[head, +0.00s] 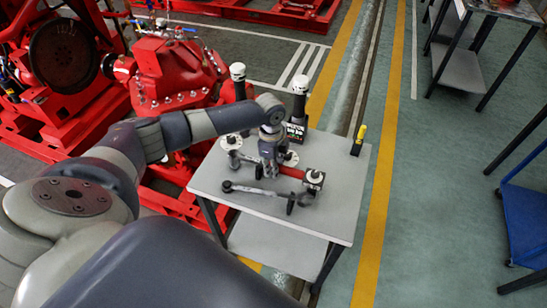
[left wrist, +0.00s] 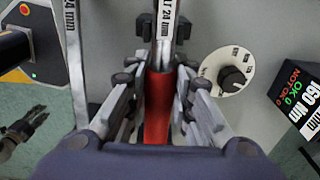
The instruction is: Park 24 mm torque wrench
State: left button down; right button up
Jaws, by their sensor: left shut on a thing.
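The torque wrench has a red handle (head: 290,172) and a metal shaft marked 24 mm. My left gripper (head: 270,168) is over the table, shut on the handle. In the left wrist view the fingers lie on both sides of the red handle (left wrist: 158,100). Beyond them, the shaft (left wrist: 165,28) passes between the black prongs of a holder (left wrist: 182,30). I cannot tell whether it rests fully in them. The wrench's far end is hidden.
The grey table (head: 345,205) also carries a spanner (head: 258,190), a white dial (left wrist: 228,72), a display box (head: 297,133), a white-topped dark block (head: 313,180) and a yellow-black item (head: 358,140). The red pumpset (head: 170,75) stands behind. The table's front right is clear.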

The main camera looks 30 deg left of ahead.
pick_arm(q)
jog(key=shift+f, duration=0.45)
jog(key=c, duration=1.3)
grip_release()
jog(key=shift+s, duration=0.1)
jog(key=shift+r, duration=0.1)
jog(key=r, duration=1.2)
jog(key=shift+a, duration=0.25)
jog(key=shift+f, duration=0.1)
